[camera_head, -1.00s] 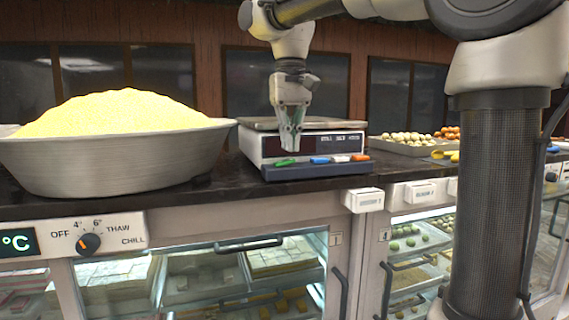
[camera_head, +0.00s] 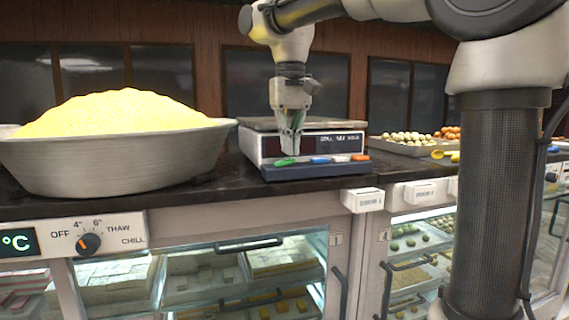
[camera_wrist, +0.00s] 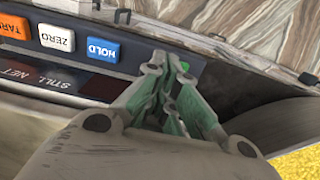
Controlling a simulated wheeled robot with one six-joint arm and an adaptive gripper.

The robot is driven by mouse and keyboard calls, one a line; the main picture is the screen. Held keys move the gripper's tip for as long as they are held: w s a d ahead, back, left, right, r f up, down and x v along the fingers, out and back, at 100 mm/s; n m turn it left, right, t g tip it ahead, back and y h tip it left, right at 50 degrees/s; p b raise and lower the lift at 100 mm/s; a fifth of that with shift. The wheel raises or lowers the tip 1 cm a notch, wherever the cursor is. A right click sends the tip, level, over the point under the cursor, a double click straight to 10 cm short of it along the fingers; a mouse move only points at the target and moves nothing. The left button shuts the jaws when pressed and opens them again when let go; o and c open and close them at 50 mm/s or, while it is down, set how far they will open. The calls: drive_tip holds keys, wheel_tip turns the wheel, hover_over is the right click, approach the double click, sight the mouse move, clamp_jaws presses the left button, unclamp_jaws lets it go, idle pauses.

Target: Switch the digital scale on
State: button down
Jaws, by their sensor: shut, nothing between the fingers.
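The digital scale (camera_head: 310,136) stands on the counter, with a flat metal pan on top and a dark display panel. Its front ledge carries a green button (camera_head: 285,162), a blue one, a white one and an orange one. In the wrist view the keys read HOLD (camera_wrist: 103,49), ZERO (camera_wrist: 57,37) and TARE (camera_wrist: 14,26). My gripper (camera_head: 291,152) is shut and empty, fingertips down at the green button. In the wrist view the fingers (camera_wrist: 168,70) cover most of that button; green shows beside the tips. I cannot tell whether they touch it.
A wide metal basin (camera_head: 115,160) heaped with yellow grains stands left of the scale. A tray of sweets (camera_head: 400,148) lies to the right. Below the counter are glass-fronted cabinets with handles and a temperature dial (camera_head: 89,244).

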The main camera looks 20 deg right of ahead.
sight(290, 159)
drive_tip(key=shift+f, duration=0.85)
drive_tip(key=shift+r, duration=3.55)
